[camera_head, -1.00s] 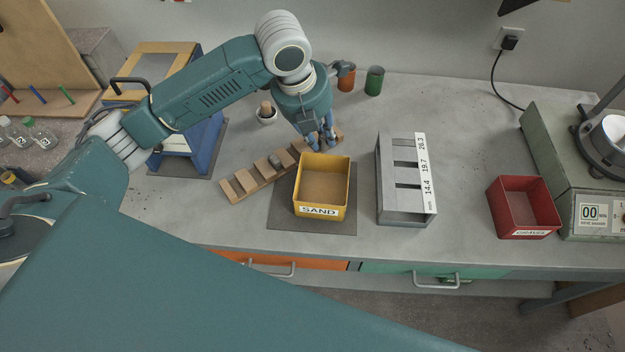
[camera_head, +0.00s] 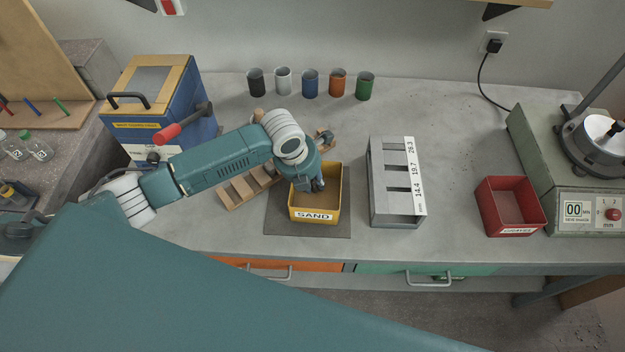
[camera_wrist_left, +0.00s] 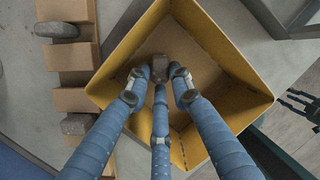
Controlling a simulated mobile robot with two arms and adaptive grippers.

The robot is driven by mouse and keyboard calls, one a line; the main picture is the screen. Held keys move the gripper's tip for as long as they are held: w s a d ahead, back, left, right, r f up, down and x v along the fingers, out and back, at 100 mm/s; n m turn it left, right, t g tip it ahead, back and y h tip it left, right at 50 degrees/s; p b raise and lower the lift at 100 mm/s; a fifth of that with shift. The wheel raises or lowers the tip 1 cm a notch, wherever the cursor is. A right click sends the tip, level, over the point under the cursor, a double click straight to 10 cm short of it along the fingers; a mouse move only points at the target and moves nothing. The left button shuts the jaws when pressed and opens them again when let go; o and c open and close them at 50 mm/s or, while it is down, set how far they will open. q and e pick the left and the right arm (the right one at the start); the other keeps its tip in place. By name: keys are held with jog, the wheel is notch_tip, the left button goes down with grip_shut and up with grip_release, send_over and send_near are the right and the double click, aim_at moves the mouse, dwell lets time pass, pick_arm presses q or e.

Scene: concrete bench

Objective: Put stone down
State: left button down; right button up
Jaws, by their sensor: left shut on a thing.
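My left gripper (camera_head: 313,186) is over the yellow bin labelled SAND, with its fingers pointing down into the bin's opening. In the left wrist view its blue fingers close around a small grey stone (camera_wrist_left: 160,64), seen against the bin's floor. Whether the stone touches the floor I cannot tell. The yellow bin (camera_head: 316,216) stands on a dark mat (camera_head: 278,226); its walls also fill the left wrist view (camera_wrist_left: 222,48). A stepped wooden rack (camera_head: 236,192) lies behind and left of the bin, partly hidden by my arm. Two grey stones rest on it in the left wrist view (camera_wrist_left: 56,29) (camera_wrist_left: 76,124).
A grey slotted gauge (camera_head: 384,205) stands right of the bin, and a red bin (camera_head: 511,228) farther right beside a green-grey machine (camera_head: 575,190). Several small cups (camera_head: 310,84) line the back. A blue box (camera_head: 150,110) is at left. Bench between gauge and red bin is clear.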

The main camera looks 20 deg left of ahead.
pick_arm(q)
jog(key=shift+f, duration=0.1)
jog(key=c, duration=1.5)
grip_release()
jog(key=shift+c, duration=0.2)
jog(key=shift+r, duration=0.55)
jog(key=b+v, duration=0.1)
jog(key=v, duration=1)
jog(key=shift+b, duration=0.4)
jog(key=shift+s, duration=0.15)
